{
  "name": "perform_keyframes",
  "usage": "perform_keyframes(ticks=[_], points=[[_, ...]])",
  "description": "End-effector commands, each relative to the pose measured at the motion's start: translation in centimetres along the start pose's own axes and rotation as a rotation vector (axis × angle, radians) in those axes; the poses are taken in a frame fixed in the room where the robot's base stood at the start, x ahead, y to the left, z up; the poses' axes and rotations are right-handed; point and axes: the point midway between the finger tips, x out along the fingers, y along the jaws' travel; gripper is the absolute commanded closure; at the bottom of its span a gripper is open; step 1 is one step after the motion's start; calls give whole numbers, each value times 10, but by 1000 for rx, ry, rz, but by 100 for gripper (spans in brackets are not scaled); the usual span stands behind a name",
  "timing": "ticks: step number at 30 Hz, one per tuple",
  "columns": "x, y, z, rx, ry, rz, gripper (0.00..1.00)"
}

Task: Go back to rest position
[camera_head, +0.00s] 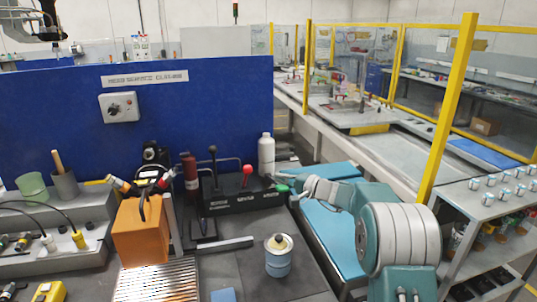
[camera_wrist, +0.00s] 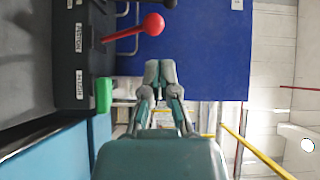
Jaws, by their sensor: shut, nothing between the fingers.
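My gripper (camera_head: 306,182) is at the end of my teal and grey arm, on the right side of the head view. It points left toward the black lever box (camera_head: 235,197). In the wrist view my gripper (camera_wrist: 160,72) has its two grey fingers together, with nothing between them. The red-knobbed lever (camera_head: 247,170) stands up from the box; its red knob (camera_wrist: 153,24) is above the fingers in the wrist view. A green handle (camera_head: 282,188) is just left of the fingertips in the head view; whether they touch is unclear. It also shows in the wrist view (camera_wrist: 103,95).
A white bottle (camera_head: 266,155) stands behind the box. A blue panel (camera_head: 60,125) rises at the back left. An orange block (camera_head: 140,235) and a can (camera_head: 278,262) are on the bench. Yellow posts (camera_head: 446,110) and a shelf (camera_head: 490,205) are at right.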

Motion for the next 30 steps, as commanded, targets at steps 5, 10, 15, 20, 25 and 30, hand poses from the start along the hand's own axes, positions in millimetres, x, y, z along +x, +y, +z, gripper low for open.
perform_keyframes(ticks=[5, 10, 15, 20, 25, 30], points=[[-15, -34, 60, -64, -101, 159, 100], [-41, -51, 116, -128, -176, 324, 100], [-76, -60, 168, -205, -228, 492, 100], [-115, -61, 212, -287, -256, 649, 100], [-162, -56, 254, -385, -262, 812, 100], [-211, -47, 288, -493, -248, 968, 100]])
